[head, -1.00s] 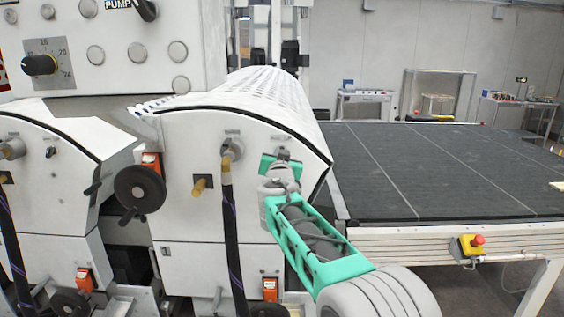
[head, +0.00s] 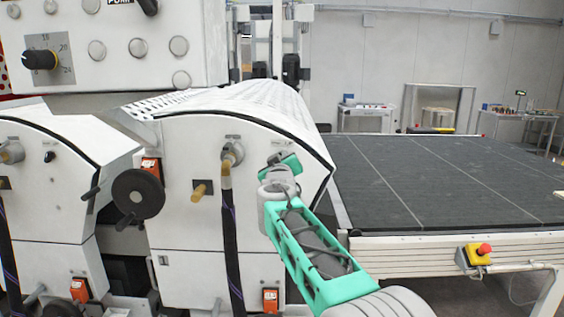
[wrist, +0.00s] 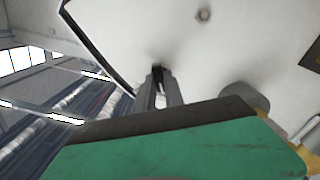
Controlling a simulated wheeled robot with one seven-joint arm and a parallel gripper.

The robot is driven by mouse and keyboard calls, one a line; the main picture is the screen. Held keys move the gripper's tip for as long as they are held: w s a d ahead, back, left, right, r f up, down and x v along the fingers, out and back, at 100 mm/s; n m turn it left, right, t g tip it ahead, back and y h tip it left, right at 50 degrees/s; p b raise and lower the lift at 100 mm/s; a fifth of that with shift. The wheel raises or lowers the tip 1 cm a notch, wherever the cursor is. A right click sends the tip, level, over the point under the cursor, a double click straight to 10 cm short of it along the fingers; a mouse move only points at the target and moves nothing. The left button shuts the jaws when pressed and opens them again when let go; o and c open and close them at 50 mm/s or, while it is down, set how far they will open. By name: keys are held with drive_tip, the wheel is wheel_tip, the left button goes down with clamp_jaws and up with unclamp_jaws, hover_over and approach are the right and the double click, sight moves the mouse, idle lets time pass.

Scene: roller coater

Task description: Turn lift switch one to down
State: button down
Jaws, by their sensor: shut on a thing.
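A small black switch (wrist: 158,69) sits on the white side panel (wrist: 215,50) of the right-hand machine unit. My gripper (wrist: 160,82) reaches the panel, its two grey fingers shut on the switch, and only a dark bit of it shows at the fingertips. In the head view, my green gripper body (head: 281,166) is tilted against the upper right of the same panel (head: 260,220) and hides the switch. The switch's exact angle cannot be made out.
A hose fitting (head: 232,152) with a dark hose (head: 229,240) and a brass knob (head: 202,189) are left of my gripper. A black handwheel (head: 138,193) is further left. A dark conveyor bed (head: 430,185) with an emergency stop (head: 478,254) is to the right.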

idle(0.3)
drive_tip(key=c, duration=1.4)
unclamp_jaws()
drive_tip(key=shift+c, duration=0.2)
drive_tip(key=s+b, duration=0.3)
drive_tip(key=s, duration=0.4)
drive_tip(key=shift+s, duration=0.4)
